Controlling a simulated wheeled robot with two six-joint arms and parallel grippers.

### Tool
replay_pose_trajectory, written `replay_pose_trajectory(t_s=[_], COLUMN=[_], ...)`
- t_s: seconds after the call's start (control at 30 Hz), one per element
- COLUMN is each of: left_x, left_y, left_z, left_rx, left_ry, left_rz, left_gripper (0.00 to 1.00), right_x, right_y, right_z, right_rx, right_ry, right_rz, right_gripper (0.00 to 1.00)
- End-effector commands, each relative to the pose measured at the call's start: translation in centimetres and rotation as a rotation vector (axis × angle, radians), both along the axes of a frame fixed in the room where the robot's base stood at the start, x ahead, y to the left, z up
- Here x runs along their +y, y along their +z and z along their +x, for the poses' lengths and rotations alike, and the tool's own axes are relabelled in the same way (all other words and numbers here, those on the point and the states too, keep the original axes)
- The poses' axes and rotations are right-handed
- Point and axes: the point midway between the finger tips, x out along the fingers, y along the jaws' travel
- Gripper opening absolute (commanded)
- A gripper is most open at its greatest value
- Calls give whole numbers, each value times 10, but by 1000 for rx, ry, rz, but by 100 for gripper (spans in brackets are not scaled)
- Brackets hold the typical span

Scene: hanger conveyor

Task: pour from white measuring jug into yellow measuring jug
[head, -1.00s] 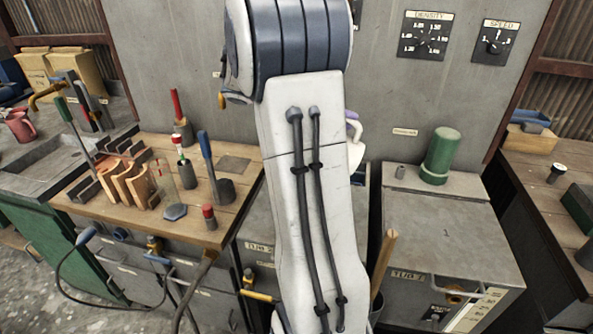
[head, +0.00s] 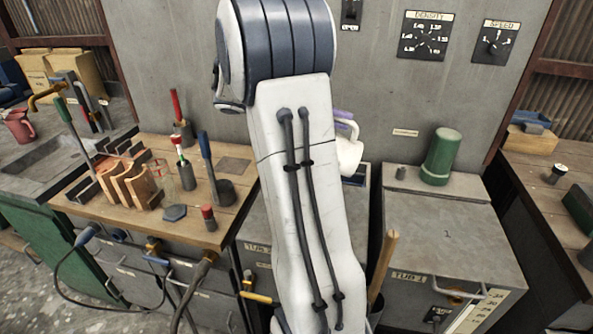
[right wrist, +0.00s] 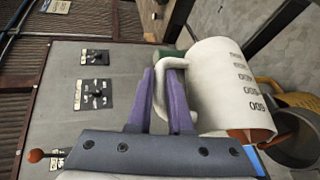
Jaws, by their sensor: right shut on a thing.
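The white measuring jug (right wrist: 222,85) lies tilted in the right wrist view, its printed numbers turned round. My right gripper (right wrist: 163,75) has purple fingers shut on its handle. Reddish-brown shows at the jug's lower rim; I cannot tell whether it is liquid coming out. In the head view the jug (head: 349,154) peeks out right of my arm, below the right gripper's purple fingers (head: 343,116). In the right wrist view a yellow thing (right wrist: 272,92), perhaps the yellow measuring jug, is partly hidden behind the white jug. My left gripper is out of view.
A grey round vessel (right wrist: 302,140) is close to the white jug's rim. A green cylinder (head: 441,157) stands on the grey cabinet (head: 450,235) at right. A wooden bench (head: 225,190) with upright tools is at left. My right arm hides the centre.

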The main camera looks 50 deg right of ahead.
Motion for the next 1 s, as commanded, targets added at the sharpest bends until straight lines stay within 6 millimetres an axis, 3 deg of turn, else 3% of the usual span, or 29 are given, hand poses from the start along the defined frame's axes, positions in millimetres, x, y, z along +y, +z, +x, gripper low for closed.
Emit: replay_pose_trajectory(t_s=[1.0], left_x=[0], left_y=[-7], left_z=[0], left_rx=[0], left_ry=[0], left_rz=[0], left_gripper=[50], right_x=[6], right_y=[-4], right_z=[11], right_rx=[92], right_ry=[0], right_rz=[-51], right_gripper=[0])
